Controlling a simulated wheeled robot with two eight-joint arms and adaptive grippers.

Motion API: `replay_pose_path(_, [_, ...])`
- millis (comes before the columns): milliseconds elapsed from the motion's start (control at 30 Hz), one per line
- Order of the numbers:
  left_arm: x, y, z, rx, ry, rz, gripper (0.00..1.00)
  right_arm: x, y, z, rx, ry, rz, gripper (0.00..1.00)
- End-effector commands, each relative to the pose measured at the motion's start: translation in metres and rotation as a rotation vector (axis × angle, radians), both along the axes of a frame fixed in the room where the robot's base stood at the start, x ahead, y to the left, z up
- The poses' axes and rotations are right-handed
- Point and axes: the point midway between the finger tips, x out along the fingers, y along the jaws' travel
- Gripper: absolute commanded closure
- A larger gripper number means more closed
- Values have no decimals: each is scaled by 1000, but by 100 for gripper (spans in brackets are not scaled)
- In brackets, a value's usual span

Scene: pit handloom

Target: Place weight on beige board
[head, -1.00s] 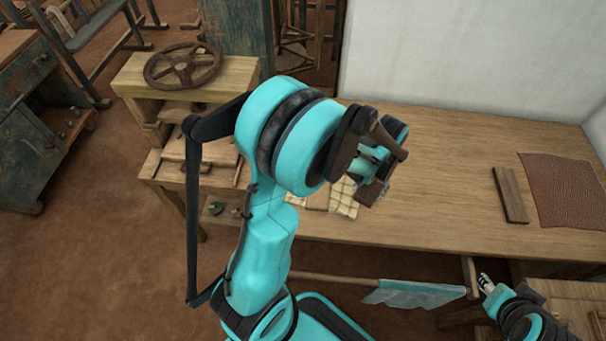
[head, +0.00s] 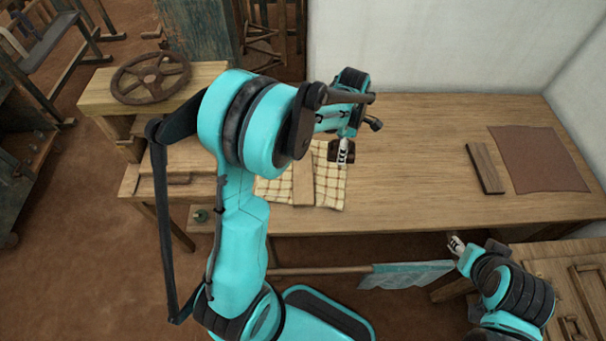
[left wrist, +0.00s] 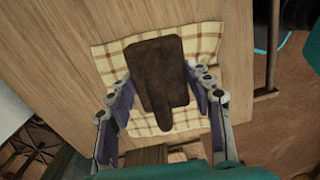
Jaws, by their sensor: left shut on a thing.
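The dark brown weight (left wrist: 158,80) is a flat block with a narrower end, held between the fingers of my left gripper (left wrist: 160,95) in the left wrist view. In the head view the left gripper (head: 344,156) hangs near the right back part of the checked cloth, with the weight (head: 337,150) showing dark beside the white fingers. The beige board (head: 302,185) lies on the cloth, left of the gripper.
The checked cloth (head: 272,188) lies on the wooden table (head: 420,150). A dark wooden slat (head: 485,168) and a brown mat (head: 540,158) lie at the right. A handwheel (head: 150,78) sits on a stand at left. The table's middle is clear.

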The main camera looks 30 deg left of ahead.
Motion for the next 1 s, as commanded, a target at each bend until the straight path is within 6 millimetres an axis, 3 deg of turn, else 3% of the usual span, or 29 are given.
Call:
replay_pose_path(267, [0, 9, -2, 0, 0, 141, 100, 0, 0, -2, 0, 0, 0, 62])
replay_pose_path(700, [-46, 78, -53, 0, 0, 145, 100, 0, 0, -28, 0, 0, 0, 62])
replay_pose_path(1000, [-60, 99, -67, 0, 0, 140, 100, 0, 0, -34, 0, 0, 0, 62])
